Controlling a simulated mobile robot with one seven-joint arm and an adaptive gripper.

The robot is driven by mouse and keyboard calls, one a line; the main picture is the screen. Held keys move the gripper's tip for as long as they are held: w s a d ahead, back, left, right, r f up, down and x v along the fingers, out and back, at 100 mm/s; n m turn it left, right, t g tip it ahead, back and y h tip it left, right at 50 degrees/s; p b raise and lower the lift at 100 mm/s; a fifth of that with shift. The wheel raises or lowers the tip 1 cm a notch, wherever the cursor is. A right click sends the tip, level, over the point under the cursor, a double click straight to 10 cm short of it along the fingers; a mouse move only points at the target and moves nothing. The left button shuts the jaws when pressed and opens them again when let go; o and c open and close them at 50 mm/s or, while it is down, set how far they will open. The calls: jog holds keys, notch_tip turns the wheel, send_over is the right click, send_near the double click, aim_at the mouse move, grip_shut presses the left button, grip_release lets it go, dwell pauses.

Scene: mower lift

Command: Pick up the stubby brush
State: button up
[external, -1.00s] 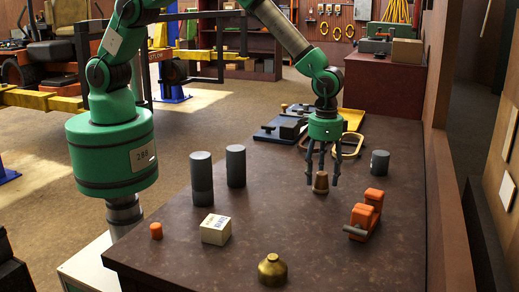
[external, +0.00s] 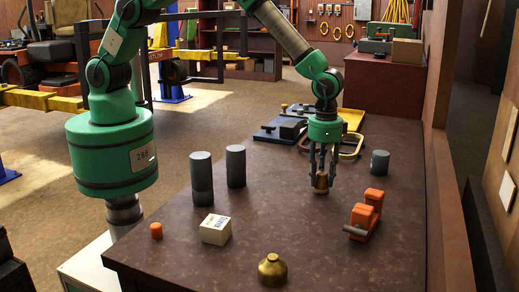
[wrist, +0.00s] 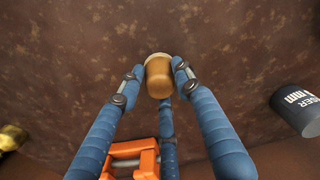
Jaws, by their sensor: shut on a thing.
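The stubby brush (external: 321,181) is a short brown, tapered piece on the dark tabletop, towards its right side. In the wrist view the brush (wrist: 158,77) shows a tan side and a paler rim, upright between the fingers. My gripper (external: 321,178) is above and around it, with its fingers shut on its sides. In the wrist view the gripper (wrist: 157,70) has blue-grey fingers at the left, right and below the brush. The brush's base looks at or very near the table; I cannot tell any gap.
An orange clamp-like tool (external: 364,214) lies just right of the brush. A dark cylinder (external: 380,163) stands behind it to the right. Two tall grey cylinders (external: 201,179), a cream box (external: 215,229), a brass weight (external: 272,269) and an orange cap (external: 156,230) stand left and in front.

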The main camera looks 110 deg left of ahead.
aim_at(322, 173)
jog(key=shift+r, duration=0.1)
jog(key=shift+r, duration=0.4)
notch_tip(322, 173, up, 3)
jog(key=shift+f+p, duration=0.1)
jog(key=shift+p, duration=0.3)
jog(key=s+r+p, duration=0.1)
jog(key=s, duration=1.5)
jog(key=shift+d, duration=0.25)
jog(key=shift+d+r, duration=0.1)
